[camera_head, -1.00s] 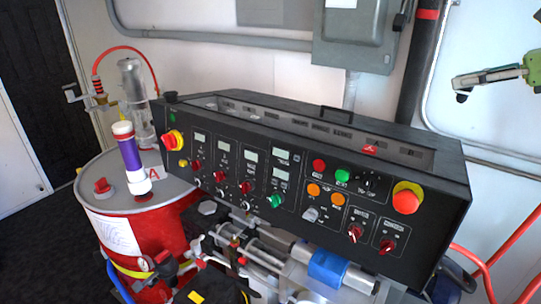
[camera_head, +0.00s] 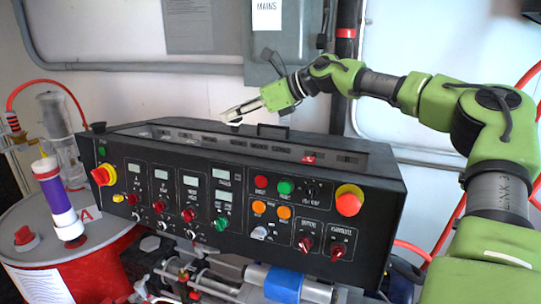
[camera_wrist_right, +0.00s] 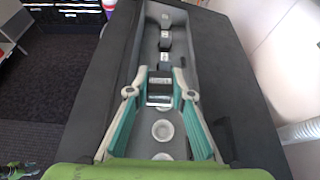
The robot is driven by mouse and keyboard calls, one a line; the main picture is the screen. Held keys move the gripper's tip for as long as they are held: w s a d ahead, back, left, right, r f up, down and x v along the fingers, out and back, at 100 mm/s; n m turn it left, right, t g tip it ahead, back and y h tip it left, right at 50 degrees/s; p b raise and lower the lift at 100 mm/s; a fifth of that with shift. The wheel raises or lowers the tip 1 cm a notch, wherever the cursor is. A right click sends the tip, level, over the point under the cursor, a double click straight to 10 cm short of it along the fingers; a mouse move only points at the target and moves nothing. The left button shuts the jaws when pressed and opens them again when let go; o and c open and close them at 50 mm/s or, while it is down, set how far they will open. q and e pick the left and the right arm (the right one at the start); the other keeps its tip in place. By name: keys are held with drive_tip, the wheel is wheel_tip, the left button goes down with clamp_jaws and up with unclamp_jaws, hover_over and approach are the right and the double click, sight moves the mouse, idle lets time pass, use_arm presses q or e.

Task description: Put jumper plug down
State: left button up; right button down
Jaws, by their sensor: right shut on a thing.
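A red plug (camera_head: 309,158) sits farther right in the recess. My left gripper is out of view.
The black console (camera_head: 372,195) carries buttons, knobs and a handle (camera_head: 273,131) behind the recess. A grey electrical box (camera_head: 290,60) and conduit (camera_head: 140,67) are on the wall behind. A red drum (camera_head: 95,270) with a purple-banded cylinder (camera_head: 55,195) stands at left.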

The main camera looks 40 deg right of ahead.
sight(242, 120)
drive_tip(key=s+d, duration=0.1)
drive_tip(key=s+d+f+p, duration=0.1)
drive_tip(key=s, duration=0.1)
drive_tip(key=shift+s+d, duration=0.15)
drive_tip(key=shift+d, duration=0.15)
use_arm(q)
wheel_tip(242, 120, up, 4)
drive_tip(key=p, duration=0.3)
use_arm(e)
drive_tip(key=shift+s+d+f+b, duration=0.5)
drive_tip(key=shift+s+f+b, duration=0.2)
drive_tip(key=shift+f, duration=0.45)
drive_tip(key=shift+s+d+f+b, duration=0.6)
drive_tip(key=shift+f+b, duration=0.15)
drive_tip(key=shift+f, duration=0.4)
drive_tip(key=shift+s+d+f+b, duration=0.45)
drive_tip(key=shift+s+f+b, duration=0.25)
drive_tip(key=shift+f, duration=1.9)
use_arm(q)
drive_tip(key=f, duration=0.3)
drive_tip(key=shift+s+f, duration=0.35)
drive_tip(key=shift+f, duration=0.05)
